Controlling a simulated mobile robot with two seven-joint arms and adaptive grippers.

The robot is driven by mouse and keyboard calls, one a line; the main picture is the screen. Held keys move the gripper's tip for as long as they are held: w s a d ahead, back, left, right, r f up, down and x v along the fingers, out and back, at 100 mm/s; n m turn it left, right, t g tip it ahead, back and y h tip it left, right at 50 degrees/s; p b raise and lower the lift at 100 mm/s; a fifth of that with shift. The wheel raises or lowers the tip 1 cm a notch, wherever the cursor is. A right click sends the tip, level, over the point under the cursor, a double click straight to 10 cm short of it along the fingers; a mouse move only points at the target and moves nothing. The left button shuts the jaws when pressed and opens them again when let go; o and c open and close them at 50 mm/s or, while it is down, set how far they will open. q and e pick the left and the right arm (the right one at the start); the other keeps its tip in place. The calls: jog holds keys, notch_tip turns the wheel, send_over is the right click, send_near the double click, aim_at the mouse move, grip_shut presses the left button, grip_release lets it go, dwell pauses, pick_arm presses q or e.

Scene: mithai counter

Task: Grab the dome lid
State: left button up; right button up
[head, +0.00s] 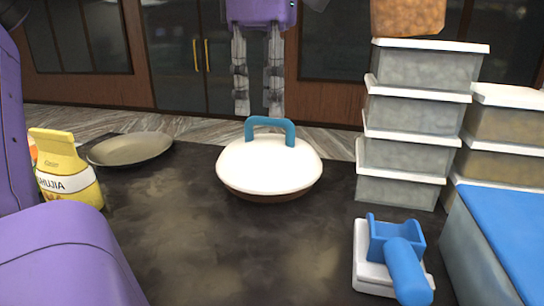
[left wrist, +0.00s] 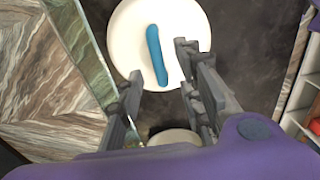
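The dome lid (head: 268,165) is white with a teal arched handle (head: 270,122). It sits mid-counter, with a brown rim showing beneath it. In the left wrist view the lid (left wrist: 125,40) and its blue handle (left wrist: 156,55) lie beyond my fingertips. My left gripper (head: 259,108) hangs with its fingers pointing down, just above the handle in the head picture. Its two fingers are apart with nothing between them; they also show apart in the left wrist view (left wrist: 160,78). No contact with the handle is visible. My right gripper is not in view.
Stacked lidded containers (head: 405,155) stand right of the lid, with a brown block (head: 408,17) on top. A blue-handled tool (head: 400,265) and a blue-topped box (head: 515,235) are front right. A shallow pan (head: 130,149) and yellow packet (head: 68,175) are left. Counter front is clear.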

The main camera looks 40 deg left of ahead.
aim_at(269, 120)
pick_arm(q)
jog(key=f, duration=0.4)
jog(key=shift+w+d+b, duration=0.25)
jog(key=shift+d+b, duration=0.05)
jog(key=shift+f, duration=0.25)
grip_shut()
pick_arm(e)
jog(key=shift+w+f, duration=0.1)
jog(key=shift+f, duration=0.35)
